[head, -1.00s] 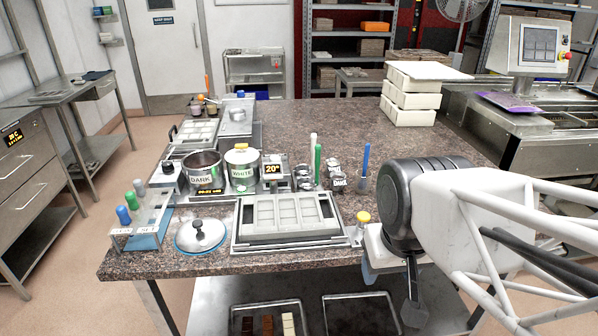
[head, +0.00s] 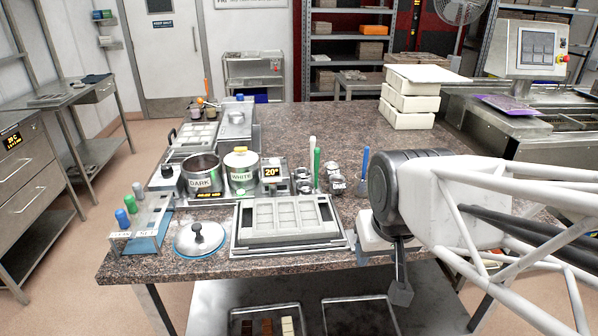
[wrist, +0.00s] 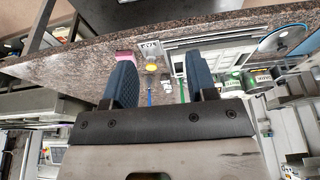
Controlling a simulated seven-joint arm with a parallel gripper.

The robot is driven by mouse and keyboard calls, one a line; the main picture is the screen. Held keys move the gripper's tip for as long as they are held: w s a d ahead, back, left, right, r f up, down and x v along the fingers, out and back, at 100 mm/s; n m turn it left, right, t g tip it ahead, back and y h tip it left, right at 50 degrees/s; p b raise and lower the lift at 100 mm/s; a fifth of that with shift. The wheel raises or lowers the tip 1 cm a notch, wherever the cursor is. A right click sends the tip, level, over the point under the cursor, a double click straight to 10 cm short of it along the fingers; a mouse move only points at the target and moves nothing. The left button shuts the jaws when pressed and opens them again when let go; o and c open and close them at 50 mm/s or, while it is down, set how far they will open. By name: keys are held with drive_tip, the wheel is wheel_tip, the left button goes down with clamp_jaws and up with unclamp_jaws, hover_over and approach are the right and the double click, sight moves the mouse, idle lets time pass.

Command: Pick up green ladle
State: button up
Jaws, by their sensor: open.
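The green ladle (head: 317,163) shows in the head view as an upright green handle beside a white one, behind the mould tray. Its lower end is hard to make out among small dark-and-steel pots. In the wrist view, a thin green handle (wrist: 182,91) shows between my fingers in the picture, some way beyond them. My gripper (wrist: 162,72) has two blue ribbed fingers, apart and with nothing between them. In the head view my arm is at the right, front edge of the table, and the fingers there are mostly hidden.
A blue handle (head: 365,162) stands right of the green ladle. White blocks (head: 408,104) stack at the back. The table's middle back is clear.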

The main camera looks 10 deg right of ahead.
drive_tip(key=w+a+t, duration=0.1)
drive_tip(key=w+t, duration=0.4)
drive_tip(key=w, duration=2)
drive_tip(key=t, duration=0.5)
approach(318, 154)
drive_tip(key=x, duration=0.3)
drive_tip(key=shift+w+f, duration=0.1)
drive_tip(key=shift+w, duration=0.1)
drive_tip(key=shift+w, duration=0.1)
drive_tip(key=shift+x, duration=1.2)
drive_tip(key=shift+w+f, duration=0.1)
drive_tip(key=shift+x, duration=2.5)
